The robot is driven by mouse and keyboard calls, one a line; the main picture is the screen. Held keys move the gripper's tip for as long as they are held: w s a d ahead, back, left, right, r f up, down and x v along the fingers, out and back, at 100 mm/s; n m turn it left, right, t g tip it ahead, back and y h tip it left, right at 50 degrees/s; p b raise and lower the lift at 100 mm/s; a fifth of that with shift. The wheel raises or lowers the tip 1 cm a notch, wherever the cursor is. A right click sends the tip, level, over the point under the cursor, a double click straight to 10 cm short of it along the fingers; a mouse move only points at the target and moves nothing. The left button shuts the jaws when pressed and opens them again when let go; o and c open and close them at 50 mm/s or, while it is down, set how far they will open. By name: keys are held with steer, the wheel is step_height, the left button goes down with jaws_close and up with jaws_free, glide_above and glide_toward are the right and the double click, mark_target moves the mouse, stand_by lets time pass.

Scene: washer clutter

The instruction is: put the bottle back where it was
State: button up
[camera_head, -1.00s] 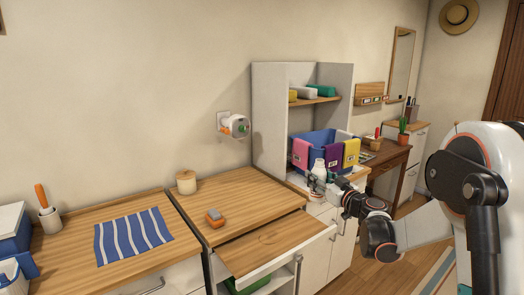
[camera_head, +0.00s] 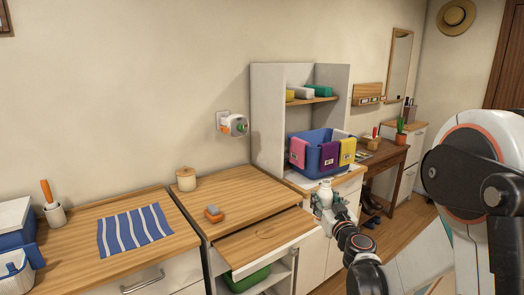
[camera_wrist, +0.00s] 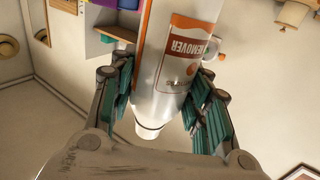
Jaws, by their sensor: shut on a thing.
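The white bottle (camera_head: 325,192) is in my gripper, held in front of the white shelf unit near the right end of the pull-out board. In the wrist view the bottle (camera_wrist: 178,60) fills the middle, with an orange label reading "REMOVER" upside down. My gripper (camera_head: 329,205) is shut on it, with green-padded fingers on both sides in the wrist view (camera_wrist: 168,95). The bottle looks upright in the head view. I cannot tell from these frames where it stood before.
A blue bin (camera_head: 322,152) with coloured cloths stands on the counter behind the bottle. The pull-out board (camera_head: 265,238) is bare. A striped cloth (camera_head: 135,231) lies further left.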

steer(key=s, duration=0.1)
steer(key=s+f+m+h, duration=0.1)
steer(key=s+h, duration=0.1)
steer(key=shift+f, duration=0.25)
stand_by(0.5)
